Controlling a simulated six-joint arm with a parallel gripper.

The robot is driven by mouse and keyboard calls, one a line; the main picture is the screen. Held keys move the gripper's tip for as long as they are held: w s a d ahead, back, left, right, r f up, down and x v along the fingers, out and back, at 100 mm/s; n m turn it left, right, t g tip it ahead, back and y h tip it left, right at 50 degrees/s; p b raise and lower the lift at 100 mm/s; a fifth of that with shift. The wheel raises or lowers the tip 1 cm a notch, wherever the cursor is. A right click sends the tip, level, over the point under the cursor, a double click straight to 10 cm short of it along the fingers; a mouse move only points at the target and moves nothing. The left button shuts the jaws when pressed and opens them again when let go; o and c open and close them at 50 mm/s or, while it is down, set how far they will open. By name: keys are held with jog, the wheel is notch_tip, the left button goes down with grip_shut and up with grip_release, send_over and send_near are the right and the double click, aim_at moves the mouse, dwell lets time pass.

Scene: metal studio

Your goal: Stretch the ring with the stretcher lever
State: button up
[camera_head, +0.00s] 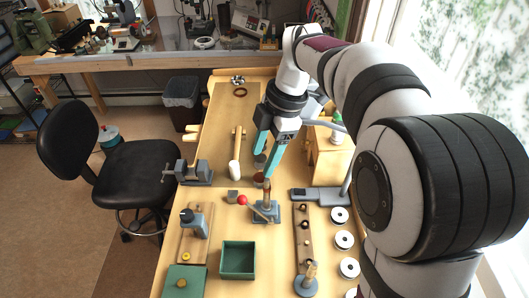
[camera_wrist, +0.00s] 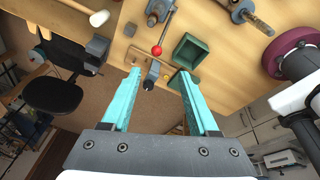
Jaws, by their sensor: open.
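The stretcher (camera_head: 264,213) has a blue-grey base, an upright brown post and a lever ending in a red knob (camera_head: 242,200). In the wrist view the stretcher (camera_wrist: 160,12) is near the top edge, and its red knob (camera_wrist: 156,50) lies above the gap between my fingertips. My gripper (camera_head: 263,167) has teal fingers, apart and empty, just behind the stretcher post in the head view. It also shows in the wrist view (camera_wrist: 160,73). I cannot make out for certain a ring on the stretcher; my fingers and its small size leave this unclear.
A green tray (camera_head: 238,243) stands in front of the stretcher. A blue-grey tool (camera_head: 195,225) on a wooden board and a vise (camera_head: 196,174) are at the left. A wooden strip with pegs (camera_head: 304,240) and white spools (camera_head: 344,239) are at the right.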

aim_at(257, 210)
jog(key=a+f+h, duration=0.1)
jog(key=a, duration=0.1)
jog(key=a+f+h, duration=0.1)
jog(key=f, duration=0.1)
jog(key=a+f, duration=0.1)
jog(key=a, duration=0.1)
jog(key=shift+a+f+h, duration=0.25)
jog(key=shift+a+h, duration=0.1)
jog(key=shift+h, duration=0.05)
notch_tip(257, 210, down, 15)
jog(key=shift+f, duration=0.15)
grip_shut()
dwell(0.9)
